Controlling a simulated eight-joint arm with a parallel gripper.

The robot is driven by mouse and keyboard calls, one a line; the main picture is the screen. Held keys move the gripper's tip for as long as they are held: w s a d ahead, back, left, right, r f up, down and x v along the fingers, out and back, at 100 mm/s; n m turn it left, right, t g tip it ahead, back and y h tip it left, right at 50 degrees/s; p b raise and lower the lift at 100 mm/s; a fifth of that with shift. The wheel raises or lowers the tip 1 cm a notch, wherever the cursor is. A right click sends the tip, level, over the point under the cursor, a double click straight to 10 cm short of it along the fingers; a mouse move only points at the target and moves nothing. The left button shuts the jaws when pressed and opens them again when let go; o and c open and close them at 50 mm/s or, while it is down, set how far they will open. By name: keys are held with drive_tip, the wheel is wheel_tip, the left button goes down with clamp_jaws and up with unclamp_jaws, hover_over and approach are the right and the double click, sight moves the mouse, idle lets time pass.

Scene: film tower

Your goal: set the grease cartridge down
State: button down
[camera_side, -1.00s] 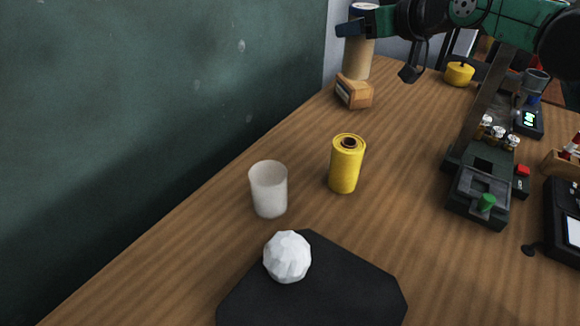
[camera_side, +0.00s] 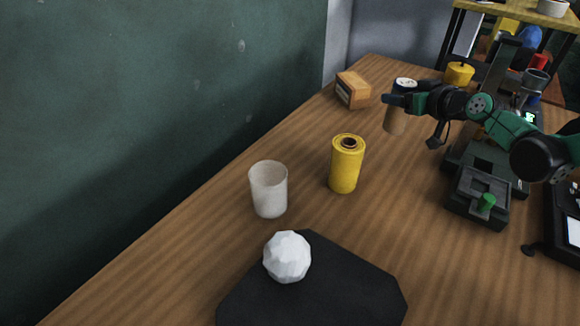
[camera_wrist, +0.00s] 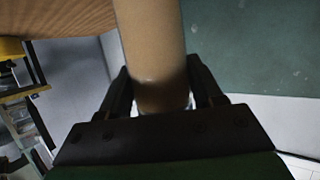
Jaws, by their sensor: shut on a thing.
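The grease cartridge is a tan cylinder (camera_side: 394,121) with a dark band and pale top, upright in the side view beyond the yellow canister. My gripper (camera_side: 392,100) is shut on its upper part. Its lower end is close to the wooden table; I cannot tell whether it touches. In the wrist view the cartridge (camera_wrist: 150,45) runs from between the fingers of my gripper (camera_wrist: 160,92) to the top edge, so its far end is cut off.
A yellow canister (camera_side: 346,165) stands nearest in front, with a whitish cup (camera_side: 268,190) left of it. An orange-brown box (camera_side: 352,90) is at the left, a dark green machine (camera_side: 478,195) at the right. A white faceted ball (camera_side: 287,257) lies on a black mat (camera_side: 350,290).

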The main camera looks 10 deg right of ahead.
sight(403, 125)
drive_tip(key=shift+f, duration=2.95)
drive_tip(key=shift+f, duration=0.1)
drive_tip(key=shift+c, duration=0.8)
unclamp_jaws()
